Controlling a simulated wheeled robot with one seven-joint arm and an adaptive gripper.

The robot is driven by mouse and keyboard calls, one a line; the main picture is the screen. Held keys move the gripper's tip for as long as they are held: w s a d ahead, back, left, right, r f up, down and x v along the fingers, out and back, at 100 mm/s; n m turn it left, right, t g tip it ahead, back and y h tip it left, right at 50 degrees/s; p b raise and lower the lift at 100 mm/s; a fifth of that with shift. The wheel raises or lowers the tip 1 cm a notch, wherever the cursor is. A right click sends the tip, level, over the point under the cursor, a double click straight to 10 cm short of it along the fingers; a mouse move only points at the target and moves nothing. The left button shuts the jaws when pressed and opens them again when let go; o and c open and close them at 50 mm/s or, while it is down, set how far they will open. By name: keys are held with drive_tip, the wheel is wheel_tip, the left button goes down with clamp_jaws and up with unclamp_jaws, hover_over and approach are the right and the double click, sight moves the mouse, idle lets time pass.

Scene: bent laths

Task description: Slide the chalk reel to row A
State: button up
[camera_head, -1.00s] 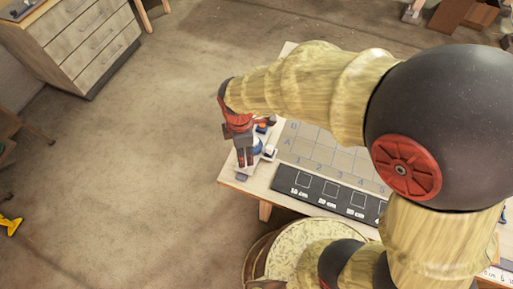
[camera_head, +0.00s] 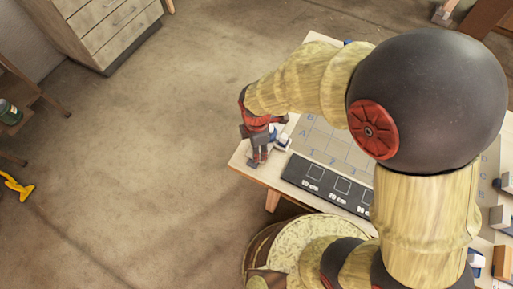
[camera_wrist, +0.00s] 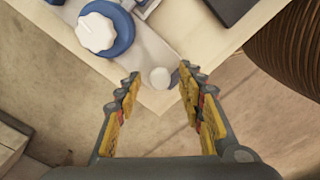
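A blue round part with a white knob (camera_wrist: 97,32), which I take to be the chalk reel, sits on a pale grey strip at the table corner in the wrist view. In the head view a small blue and white piece (camera_head: 281,143) shows just right of my gripper (camera_head: 256,160). In the wrist view my gripper (camera_wrist: 159,72) is open, its yellow-padded fingers apart. A small white round peg (camera_wrist: 160,78) at the strip's end shows between the fingertips, with gaps on both sides. Row letter A (camera_head: 303,133) is printed on the grey grid board (camera_head: 335,145), partly hidden by my arm.
A dark strip with square outlines (camera_head: 325,184) lies along the table's near edge. The pale table (camera_head: 245,172) ends at a corner by my gripper, with open floor to the left. A round stool-like top (camera_head: 285,243) stands below the table. Small blocks (camera_head: 500,215) lie at right.

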drive_tip(key=c, duration=0.3)
clamp_jaws()
idle(0.6)
